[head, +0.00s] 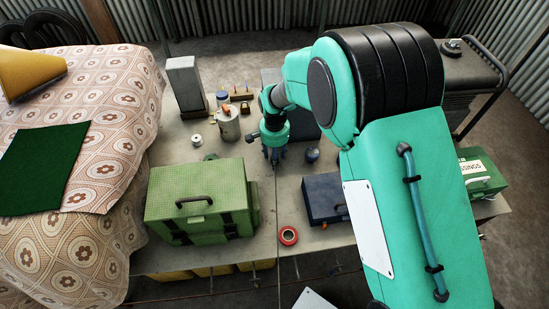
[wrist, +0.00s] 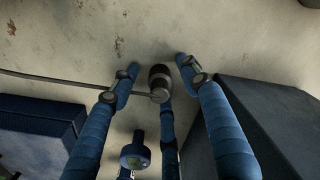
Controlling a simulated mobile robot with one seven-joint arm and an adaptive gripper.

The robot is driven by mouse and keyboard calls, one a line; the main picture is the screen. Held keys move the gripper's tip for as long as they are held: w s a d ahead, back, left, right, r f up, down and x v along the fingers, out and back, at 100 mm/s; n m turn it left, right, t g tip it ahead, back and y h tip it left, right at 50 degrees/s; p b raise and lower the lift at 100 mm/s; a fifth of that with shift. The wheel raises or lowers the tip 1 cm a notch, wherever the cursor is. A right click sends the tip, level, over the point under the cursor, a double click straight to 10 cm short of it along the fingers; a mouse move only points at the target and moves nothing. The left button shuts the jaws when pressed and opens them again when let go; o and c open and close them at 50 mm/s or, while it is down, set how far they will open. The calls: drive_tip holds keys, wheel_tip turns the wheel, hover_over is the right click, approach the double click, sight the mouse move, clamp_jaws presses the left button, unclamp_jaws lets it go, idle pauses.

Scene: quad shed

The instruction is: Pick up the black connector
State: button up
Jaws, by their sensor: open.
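The black connector (wrist: 159,82) lies on the pale worktop in the wrist view, with a thin dark cable (wrist: 70,84) running from it to the left. My gripper (wrist: 157,66) is open, with its blue fingers on either side of the connector and a third blue finger behind it. I cannot tell whether any finger touches it. In the head view my gripper (head: 274,158) points down at the worktop (head: 290,190) behind the green case; the connector is too small there to make out clearly.
A green case (head: 200,203) stands front left of my gripper and a dark blue case (head: 324,198) front right. A dark grey box (head: 298,128) is close behind. A red tape roll (head: 289,236) lies near the front edge. A metal canister (head: 229,124) stands to the left.

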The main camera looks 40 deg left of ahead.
idle(0.3)
drive_tip(key=c, duration=1.2)
drive_tip(key=shift+o, duration=0.2)
drive_tip(key=shift+r, duration=0.2)
drive_tip(key=shift+r, duration=0.25)
wheel_tip(320, 180, up, 3)
drive_tip(key=shift+p, duration=0.6)
drive_tip(key=s+d, duration=0.3)
drive_tip(key=d, duration=0.1)
drive_tip(key=s+d+p, duration=0.1)
drive_tip(key=s+d, duration=0.2)
drive_tip(key=d, duration=0.1)
drive_tip(key=s+d+r+p, duration=0.1)
drive_tip(key=s+d, duration=0.3)
drive_tip(key=shift+d+r, duration=0.1)
drive_tip(key=shift+d, duration=0.1)
